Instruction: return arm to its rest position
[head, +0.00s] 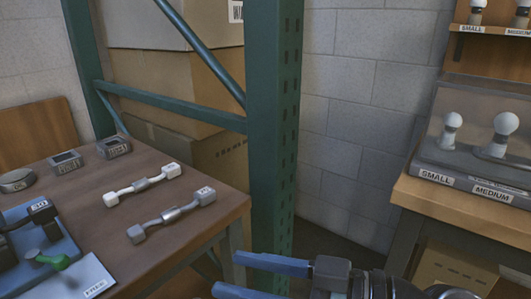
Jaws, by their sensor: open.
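My gripper (238,275) shows at the bottom of the head view, with two blue fingers pointing left. The fingers are apart and nothing is between them. It is in front of the green rack post, to the right of the brown table (212,222). My dark wrist and arm run off to the lower right.
A white lamp arm (143,185) and a grey one (171,215) lie on the brown table. A blue fixture (70,253) stands at its left. The green post (275,130) rises between the tables. A wooden bench (440,195) at right bears bulbs marked SMALL and MEDIUM.

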